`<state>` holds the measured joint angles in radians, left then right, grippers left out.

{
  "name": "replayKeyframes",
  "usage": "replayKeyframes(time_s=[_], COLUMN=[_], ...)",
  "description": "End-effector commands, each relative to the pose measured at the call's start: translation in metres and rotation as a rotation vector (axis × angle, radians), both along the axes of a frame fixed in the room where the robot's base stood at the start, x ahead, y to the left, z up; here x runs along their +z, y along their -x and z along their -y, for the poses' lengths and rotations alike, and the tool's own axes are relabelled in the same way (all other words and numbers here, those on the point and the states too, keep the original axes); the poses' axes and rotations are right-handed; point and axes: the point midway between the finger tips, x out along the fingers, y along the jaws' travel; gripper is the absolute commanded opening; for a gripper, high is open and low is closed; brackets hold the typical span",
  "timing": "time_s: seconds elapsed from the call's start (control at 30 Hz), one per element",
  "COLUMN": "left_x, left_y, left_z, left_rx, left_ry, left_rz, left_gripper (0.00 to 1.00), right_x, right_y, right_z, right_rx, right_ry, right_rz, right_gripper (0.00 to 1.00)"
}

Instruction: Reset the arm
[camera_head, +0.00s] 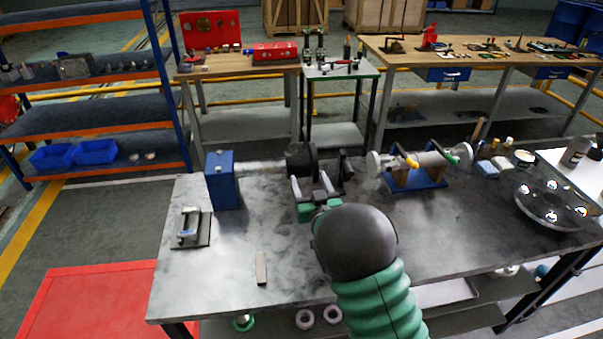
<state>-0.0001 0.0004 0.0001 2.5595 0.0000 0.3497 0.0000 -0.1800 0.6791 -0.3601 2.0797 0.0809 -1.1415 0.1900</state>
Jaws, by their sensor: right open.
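My right arm comes in from the bottom, with a green ribbed sleeve and a dark round joint cover. My right gripper (312,184) is past that cover, over the back middle of the metal workbench (215,270). Its two grey fingers are apart, and I see nothing held between them. A black device (302,156) stands just beyond the fingertips; I cannot tell whether they touch it. My left gripper is not in view.
A blue box (222,180), a small clamp on a plate (190,228) and a grey block (261,268) are to the left. A cylindrical assembly on a blue stand (415,177) and a round flange (550,206) are to the right. The bench's front left is mostly clear.

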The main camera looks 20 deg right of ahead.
Motion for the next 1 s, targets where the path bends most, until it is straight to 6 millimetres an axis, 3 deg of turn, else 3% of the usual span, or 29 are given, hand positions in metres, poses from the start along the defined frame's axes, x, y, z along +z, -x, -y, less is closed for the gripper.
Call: replayKeyframes(time_s=[0.17, 0.27, 0.37, 0.47, 0.5, 0.6, 0.7, 0.8, 1.0], left_x=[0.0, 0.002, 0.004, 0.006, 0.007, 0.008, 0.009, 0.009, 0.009], left_y=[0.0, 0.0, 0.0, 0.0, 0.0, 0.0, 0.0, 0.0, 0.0], left_z=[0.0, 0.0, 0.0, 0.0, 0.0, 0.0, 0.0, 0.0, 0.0], left_rx=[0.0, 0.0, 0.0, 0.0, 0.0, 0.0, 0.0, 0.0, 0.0], left_ry=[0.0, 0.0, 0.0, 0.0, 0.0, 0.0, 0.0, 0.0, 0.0], left_rz=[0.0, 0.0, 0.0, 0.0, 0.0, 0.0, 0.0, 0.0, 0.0], left_gripper=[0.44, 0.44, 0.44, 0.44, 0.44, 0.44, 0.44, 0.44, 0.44], right_x=[-0.001, -0.015, -0.047, -0.08, -0.091, -0.105, -0.111, -0.112, -0.113], right_y=[0.003, 0.016, 0.057, 0.131, 0.164, 0.238, 0.29, 0.315, 0.319], right_z=[0.0, -0.002, -0.017, -0.047, -0.059, -0.08, -0.089, -0.092, -0.092], right_rx=[-0.003, -0.017, -0.016, 0.028, 0.053, 0.104, 0.138, 0.153, 0.155], right_ry=[-0.007, -0.047, -0.116, -0.161, -0.165, -0.155, -0.134, -0.122, -0.119], right_rz=[-0.016, -0.138, -0.395, -0.72, -0.842, -1.087, -1.246, -1.323, -1.337], right_gripper=[0.65, 0.65, 0.65, 0.65, 0.65, 0.65, 0.65, 0.65, 0.65])
